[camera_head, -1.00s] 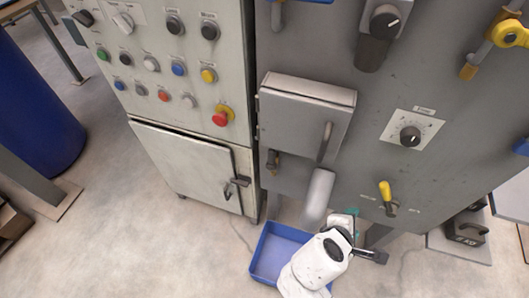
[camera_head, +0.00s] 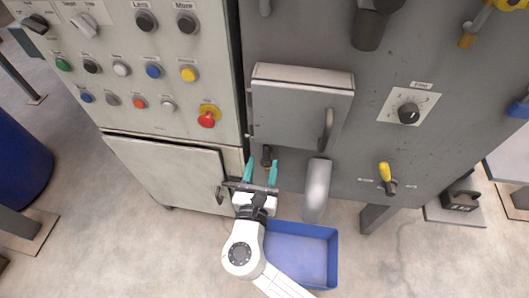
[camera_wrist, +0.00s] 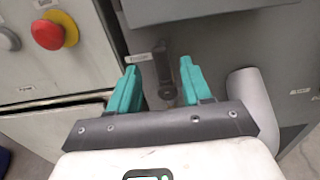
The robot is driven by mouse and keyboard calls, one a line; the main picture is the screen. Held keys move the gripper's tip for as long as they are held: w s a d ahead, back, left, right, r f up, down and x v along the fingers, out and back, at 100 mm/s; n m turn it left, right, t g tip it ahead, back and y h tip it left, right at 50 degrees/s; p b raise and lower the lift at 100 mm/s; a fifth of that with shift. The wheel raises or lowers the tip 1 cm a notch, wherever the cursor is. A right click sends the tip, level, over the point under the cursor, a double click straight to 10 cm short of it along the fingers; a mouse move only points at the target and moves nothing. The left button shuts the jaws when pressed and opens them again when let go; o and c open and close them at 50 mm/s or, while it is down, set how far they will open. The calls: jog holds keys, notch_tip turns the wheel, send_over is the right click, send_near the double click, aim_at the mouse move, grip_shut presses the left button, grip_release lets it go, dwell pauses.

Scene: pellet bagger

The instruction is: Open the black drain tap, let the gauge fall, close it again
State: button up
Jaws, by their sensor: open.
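The black drain tap (camera_head: 266,156) is a small dark lever on the grey machine panel, below the square hatch. In the wrist view the tap (camera_wrist: 163,66) shows between the fingers and a little beyond them, its handle upright. A small label sits at its left. My gripper (camera_head: 261,166) is open and empty, its two teal fingers pointing at the panel just below the tap. In the wrist view the gripper (camera_wrist: 160,78) has one finger on each side of the tap, with no clear contact. I cannot make out the gauge in these frames.
A grey spout (camera_head: 317,190) hangs just right of my gripper, above a blue tray (camera_head: 300,250) on the floor. The hatch (camera_head: 295,108) is above. A red emergency button (camera_head: 207,117) and a yellow-handled lever (camera_head: 385,174) stand to either side.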

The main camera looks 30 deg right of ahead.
aim_at(266, 151)
jog(key=shift+x, duration=2.3)
grip_shut()
